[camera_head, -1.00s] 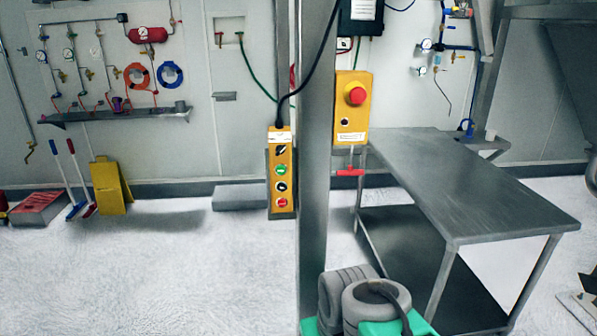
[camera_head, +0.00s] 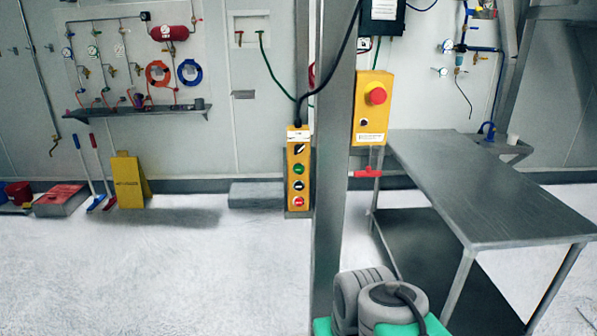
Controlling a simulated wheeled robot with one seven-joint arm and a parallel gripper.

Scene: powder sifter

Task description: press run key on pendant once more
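The yellow pendant (camera_head: 297,140) hangs upright on a black cable just left of a grey steel post (camera_head: 334,170). Its face shows a column of controls: a black selector at the top, a green button (camera_head: 299,169), a black button (camera_head: 298,185) and a red button (camera_head: 298,202) at the bottom. The labels are too small to read, so which one is marked run cannot be told. Nothing covers or touches the pendant's face. My gripper is not in view.
A yellow box with a red mushroom button (camera_head: 376,95) is mounted right of the post. A steel table (camera_head: 480,190) stands at the right. A yellow floor sign (camera_head: 129,183) and a grey block (camera_head: 256,195) stand by the back wall. Open pale floor (camera_head: 170,275) lies in front.

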